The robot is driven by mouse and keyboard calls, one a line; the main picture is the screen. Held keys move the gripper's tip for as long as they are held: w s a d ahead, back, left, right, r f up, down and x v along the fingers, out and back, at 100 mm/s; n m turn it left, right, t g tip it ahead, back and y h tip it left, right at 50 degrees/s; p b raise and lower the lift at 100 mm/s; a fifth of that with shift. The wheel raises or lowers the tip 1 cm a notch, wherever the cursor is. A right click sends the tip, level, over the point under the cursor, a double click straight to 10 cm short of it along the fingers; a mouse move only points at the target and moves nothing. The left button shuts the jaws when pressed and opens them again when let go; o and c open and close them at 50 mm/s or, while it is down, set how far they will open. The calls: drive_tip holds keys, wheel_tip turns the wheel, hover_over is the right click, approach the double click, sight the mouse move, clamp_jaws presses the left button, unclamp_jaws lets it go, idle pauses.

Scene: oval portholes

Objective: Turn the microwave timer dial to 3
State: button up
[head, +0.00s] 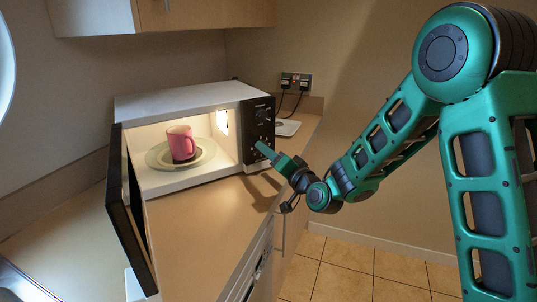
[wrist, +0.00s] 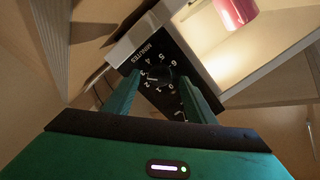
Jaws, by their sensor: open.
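The white microwave (head: 180,97) stands on the counter with its door (head: 130,210) swung open. Its black control panel (head: 257,122) is on the right side. In the wrist view, the dark timer dial (wrist: 160,76) sits among white numbers from 0 to 6, under the word MINUTES. My gripper (head: 262,148) is at the panel in the head view. In the wrist view, my open gripper (wrist: 164,82) has one green finger on each side of the dial. I cannot tell whether the fingers touch it, or where its pointer sits.
A pink mug (head: 181,143) stands on a plate in the lit microwave; it also shows in the wrist view (wrist: 236,10). The wooden counter (head: 200,225) is clear in front. A wall socket (head: 296,82) with plugs is behind. A cupboard (head: 165,12) hangs above.

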drive_tip(key=shift+x, duration=0.85)
drive_tip(key=c, duration=1)
drive_tip(key=shift+c, duration=0.2)
drive_tip(key=shift+n, duration=0.4)
drive_tip(key=shift+d, duration=0.1)
drive_tip(key=o, duration=1)
drive_tip(key=shift+o, duration=0.2)
